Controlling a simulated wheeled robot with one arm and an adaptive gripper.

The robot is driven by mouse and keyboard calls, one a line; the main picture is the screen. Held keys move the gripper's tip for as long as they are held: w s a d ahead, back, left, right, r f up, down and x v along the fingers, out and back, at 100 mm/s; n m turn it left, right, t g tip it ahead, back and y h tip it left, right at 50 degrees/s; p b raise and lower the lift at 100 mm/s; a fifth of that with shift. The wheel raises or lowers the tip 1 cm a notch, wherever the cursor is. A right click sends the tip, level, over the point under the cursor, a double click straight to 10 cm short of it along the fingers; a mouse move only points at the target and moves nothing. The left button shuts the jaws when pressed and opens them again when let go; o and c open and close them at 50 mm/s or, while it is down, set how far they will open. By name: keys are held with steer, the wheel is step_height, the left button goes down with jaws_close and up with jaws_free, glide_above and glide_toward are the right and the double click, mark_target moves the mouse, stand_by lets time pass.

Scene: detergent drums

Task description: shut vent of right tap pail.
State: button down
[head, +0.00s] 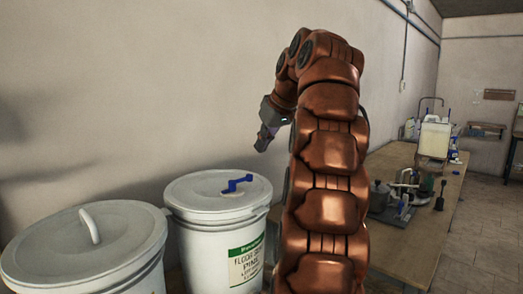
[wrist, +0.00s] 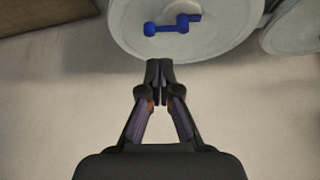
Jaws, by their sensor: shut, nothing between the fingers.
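A white pail (head: 219,240) with a green and white label stands against the wall, left of my arm in the head view. On its pale lid (head: 190,190) sits a blue cranked vent handle (head: 237,183), lying roughly level. In the wrist view the blue handle (wrist: 172,26) lies on the round lid (wrist: 215,42), beyond my fingertips. My gripper (wrist: 160,66) is shut and empty, its tips overlapping the lid's near rim in that view. In the head view my gripper (head: 263,143) hangs above and right of the lid, apart from it. No tap shows on the pail.
A second white pail (head: 88,245) with a pale loop handle stands close on the left. Right of my arm, a long wooden table (head: 428,222) carries a pale jug (head: 434,137) and small clutter. The wall is close behind the pails.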

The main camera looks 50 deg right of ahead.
steer(key=b, duration=0.2)
glide_toward(244, 179)
steer(key=shift+x, duration=3.65)
steer(key=shift+w+d, duration=0.1)
steer(key=shift+w+d+f, duration=0.1)
steer(key=shift+w+f, duration=0.2)
steer(key=shift+w, duration=0.05)
steer(key=shift+b, duration=0.3)
steer(key=shift+s+f, duration=0.1)
steer(key=shift+f, duration=0.15)
steer(key=shift+s+a+r+b, duration=0.1)
steer(key=shift+s+a+b, duration=0.3)
steer(key=shift+s+b, duration=0.1)
